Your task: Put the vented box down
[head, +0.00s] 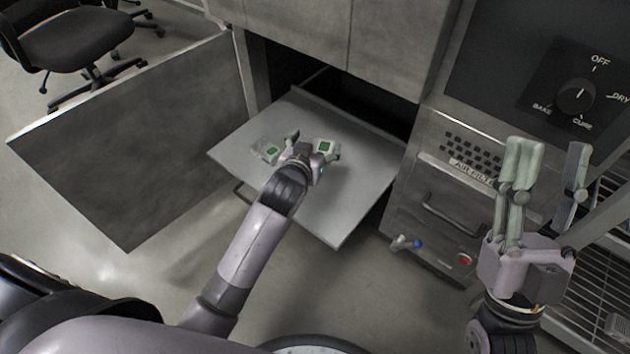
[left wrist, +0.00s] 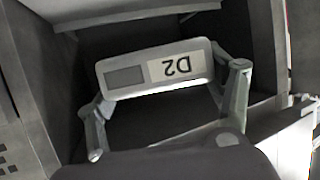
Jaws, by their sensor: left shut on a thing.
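The vented box (left wrist: 158,72), pale with a grey patch and a D2 label, is between the two fingers of my left gripper in the left wrist view. The label reads upside down there. In the head view my left gripper (head: 311,147) is shut on the box over the pull-out shelf (head: 345,197). A pale part with a green patch (head: 326,147) shows at its fingers. My wrist hides much of the box, and I cannot tell if its underside touches the shelf. My right gripper (head: 547,178) is open and empty at the right.
A pale item with a green patch (head: 268,151) shows left of the left gripper. The dark cabinet opening (head: 300,75) lies behind the shelf, with an open door (head: 135,140) at left. A control panel (head: 575,95) and wire racks (head: 600,270) are at right. The shelf's front is bare.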

